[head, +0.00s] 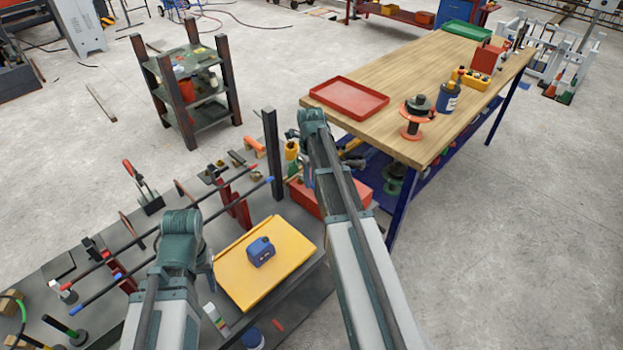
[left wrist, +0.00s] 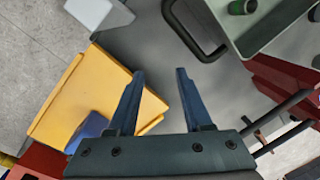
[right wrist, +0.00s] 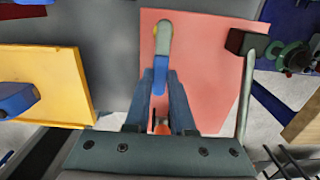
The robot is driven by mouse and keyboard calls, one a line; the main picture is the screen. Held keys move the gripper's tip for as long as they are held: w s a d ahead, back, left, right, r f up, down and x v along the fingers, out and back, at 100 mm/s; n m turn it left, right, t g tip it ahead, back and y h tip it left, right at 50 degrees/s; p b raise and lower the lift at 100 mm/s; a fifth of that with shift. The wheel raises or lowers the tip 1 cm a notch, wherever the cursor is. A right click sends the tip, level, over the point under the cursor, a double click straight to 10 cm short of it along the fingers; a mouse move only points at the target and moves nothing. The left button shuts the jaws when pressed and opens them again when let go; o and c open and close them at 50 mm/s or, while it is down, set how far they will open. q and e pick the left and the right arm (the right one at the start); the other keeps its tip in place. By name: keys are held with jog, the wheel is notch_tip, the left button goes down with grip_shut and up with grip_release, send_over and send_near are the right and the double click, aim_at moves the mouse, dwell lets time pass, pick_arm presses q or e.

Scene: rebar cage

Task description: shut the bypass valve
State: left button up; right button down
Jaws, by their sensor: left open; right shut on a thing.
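No label marks which part is the bypass valve. My right gripper (right wrist: 162,82) is shut on the blue part of a lever-like piece (right wrist: 164,40) with a rounded grey-green end, in front of a red panel (right wrist: 200,60). In the head view, my right arm hides much of this red body (head: 307,198). My left gripper (left wrist: 160,88) is open, with nothing between its fingers. In the left wrist view, a yellow panel (left wrist: 82,85) lies left of the fingers, with a blue block (left wrist: 86,132) on it. In the head view, the yellow panel (head: 235,272) carries the blue block (head: 261,251).
A wooden-topped table (head: 400,80) stands right of my right arm, with a red tray (head: 348,98) and a spool (head: 416,117). A dark shelf rack (head: 190,85) stands behind. Rods and clamps crowd the dark bench at left. The concrete floor at right is clear.

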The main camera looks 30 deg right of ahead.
dwell(0.3)
jog(key=c, duration=0.8)
grip_release()
jog(key=shift+o, duration=0.2)
notch_tip(320, 180, up, 14)
jog(key=p, duration=1.4)
jog(key=shift+f, duration=0.1)
